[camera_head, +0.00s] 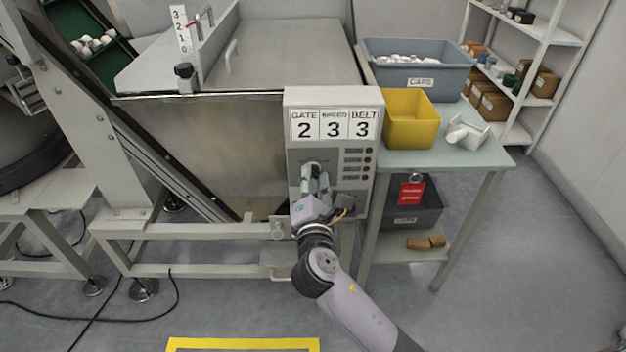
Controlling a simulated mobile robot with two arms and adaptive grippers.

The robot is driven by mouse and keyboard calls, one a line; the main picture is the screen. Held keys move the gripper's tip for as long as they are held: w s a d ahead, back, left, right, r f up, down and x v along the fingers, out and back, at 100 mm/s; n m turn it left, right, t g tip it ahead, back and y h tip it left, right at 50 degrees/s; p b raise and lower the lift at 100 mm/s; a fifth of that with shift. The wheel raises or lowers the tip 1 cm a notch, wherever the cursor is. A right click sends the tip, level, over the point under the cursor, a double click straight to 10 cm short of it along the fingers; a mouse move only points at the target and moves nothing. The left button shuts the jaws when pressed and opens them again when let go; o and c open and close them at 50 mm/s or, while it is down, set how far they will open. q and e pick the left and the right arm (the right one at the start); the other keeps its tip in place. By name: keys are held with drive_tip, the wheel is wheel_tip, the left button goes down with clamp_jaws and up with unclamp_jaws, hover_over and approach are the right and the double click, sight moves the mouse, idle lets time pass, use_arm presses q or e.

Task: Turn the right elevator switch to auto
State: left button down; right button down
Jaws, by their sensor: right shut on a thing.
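The control box (333,98) stands in the middle of the head view, with a label reading GATE 2, SPEED 3, BELT 3 on its top part. A column of small coloured buttons or lamps (367,163) is on the right of its grey panel. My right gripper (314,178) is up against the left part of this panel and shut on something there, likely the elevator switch. The gripper and wrist cover the switch, so its setting cannot be told. My left gripper does not show.
A green table (455,152) right of the box holds a yellow bin (410,118), a grey crate (418,72) and a white scoop-like item (466,133). A red tag (411,193) hangs below the tabletop. A metal hopper (215,140) is at left. Open floor lies in front.

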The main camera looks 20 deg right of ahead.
drive_tip(key=m, duration=0.3)
drive_tip(key=shift+f+b, duration=0.1)
drive_tip(key=shift+b, duration=0.2)
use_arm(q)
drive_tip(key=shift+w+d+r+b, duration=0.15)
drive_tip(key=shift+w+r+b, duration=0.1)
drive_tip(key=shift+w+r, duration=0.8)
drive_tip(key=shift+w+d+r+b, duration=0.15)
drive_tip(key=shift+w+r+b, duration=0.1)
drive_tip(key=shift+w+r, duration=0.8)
use_arm(e)
drive_tip(key=shift+m, duration=2.3)
drive_tip(key=c, duration=1.3)
unclamp_jaws()
